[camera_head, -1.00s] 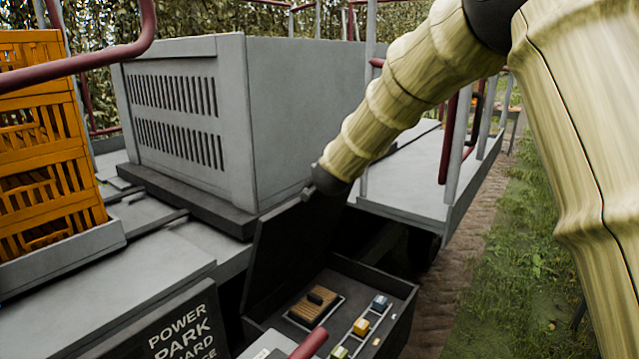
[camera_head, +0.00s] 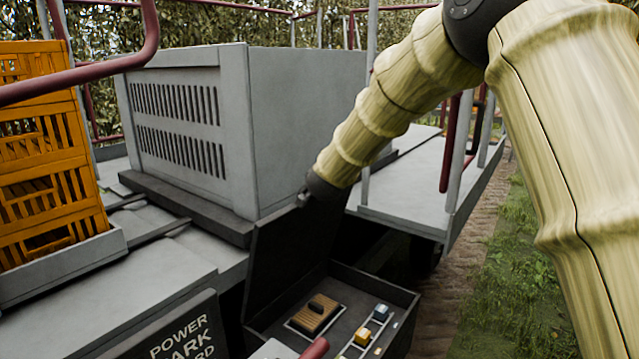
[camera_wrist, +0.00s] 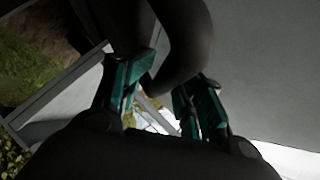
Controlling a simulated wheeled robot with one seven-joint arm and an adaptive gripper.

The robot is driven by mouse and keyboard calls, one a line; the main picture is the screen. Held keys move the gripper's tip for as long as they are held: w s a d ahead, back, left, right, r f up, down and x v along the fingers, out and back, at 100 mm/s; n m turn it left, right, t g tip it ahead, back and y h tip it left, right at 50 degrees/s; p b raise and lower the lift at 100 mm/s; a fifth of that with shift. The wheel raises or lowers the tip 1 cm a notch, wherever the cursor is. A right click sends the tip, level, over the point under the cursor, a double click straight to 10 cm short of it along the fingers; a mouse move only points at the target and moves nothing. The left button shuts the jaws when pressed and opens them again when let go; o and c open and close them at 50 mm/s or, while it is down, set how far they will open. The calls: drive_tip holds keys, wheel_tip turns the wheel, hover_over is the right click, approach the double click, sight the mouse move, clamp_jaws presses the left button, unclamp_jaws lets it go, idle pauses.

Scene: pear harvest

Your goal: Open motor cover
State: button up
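The motor cover seems to be the grey box (camera_head: 305,120) with slotted vents (camera_head: 178,125) on its left face. It sits shut on a dark base in the head view. My arm slopes down past its right side. In the head view its dark end is by the box's lower right, and the fingers are hidden. In the wrist view my gripper (camera_wrist: 165,85) shows two teal-padded fingers apart. A dark curved bar (camera_wrist: 185,45), perhaps a handle, lies close to and partly between them; contact cannot be told. A pale grey panel (camera_wrist: 265,70) fills the right side there.
A dark control box (camera_head: 398,300) with its lid (camera_head: 290,245) raised stands below my arm end, close to it. Orange crates (camera_head: 50,190) are stacked at left. A red rail (camera_head: 90,75) crosses upper left. Grass (camera_head: 510,270) and a dirt track lie at right.

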drive_tip(key=v, duration=1.2)
